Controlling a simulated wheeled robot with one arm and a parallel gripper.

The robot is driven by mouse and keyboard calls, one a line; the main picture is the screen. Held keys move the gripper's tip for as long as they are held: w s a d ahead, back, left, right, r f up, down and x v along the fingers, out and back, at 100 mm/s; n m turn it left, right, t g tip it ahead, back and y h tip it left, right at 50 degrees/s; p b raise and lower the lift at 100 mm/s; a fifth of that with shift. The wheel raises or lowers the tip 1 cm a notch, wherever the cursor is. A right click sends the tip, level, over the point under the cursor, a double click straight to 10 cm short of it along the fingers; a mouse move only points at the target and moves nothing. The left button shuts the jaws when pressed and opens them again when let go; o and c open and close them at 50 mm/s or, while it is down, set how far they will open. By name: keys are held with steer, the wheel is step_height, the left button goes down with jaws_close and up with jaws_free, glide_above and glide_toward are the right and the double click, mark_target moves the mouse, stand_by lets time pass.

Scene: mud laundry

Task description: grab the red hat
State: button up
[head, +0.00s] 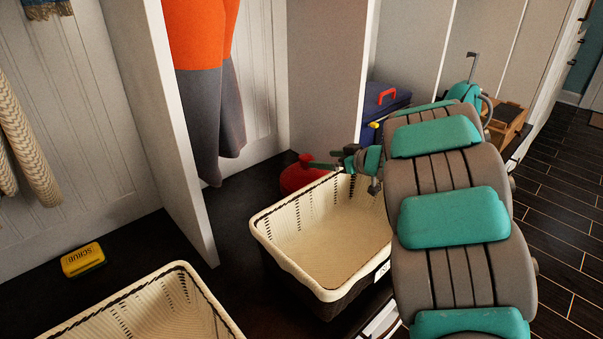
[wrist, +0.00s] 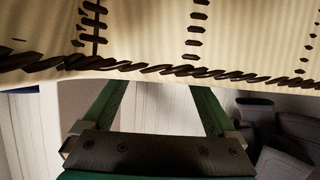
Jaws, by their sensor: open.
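The red hat (head: 297,175) sits on the dark bench at the back, behind the cream basket (head: 262,219), whose rim hides part of it. My gripper (head: 322,166) is at the back of the basket, its green fingers pointing left and overlapping the right part of the hat in the head view. I cannot tell whether they touch it. The basket's woven wall (wrist: 150,35) fills the top there and covers the fingertips. The hat does not show in the wrist view.
A second cream basket (head: 180,270) is at the front left, with a yellow scrub box (head: 83,259) beyond it. An orange and grey garment (head: 205,80) hangs above the bench. A white divider (head: 165,130) stands left, and a blue case (head: 383,105) is behind my arm.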

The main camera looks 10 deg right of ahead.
mark_target(311, 157)
steer(key=x, duration=0.2)
steer(key=shift+w+a+f, duration=0.15)
steer(key=shift+w, duration=0.05)
steer(key=x, duration=0.5)
steer(key=shift+w, duration=0.1)
steer(key=shift+r, duration=0.2)
jaws_close()
stand_by(0.3)
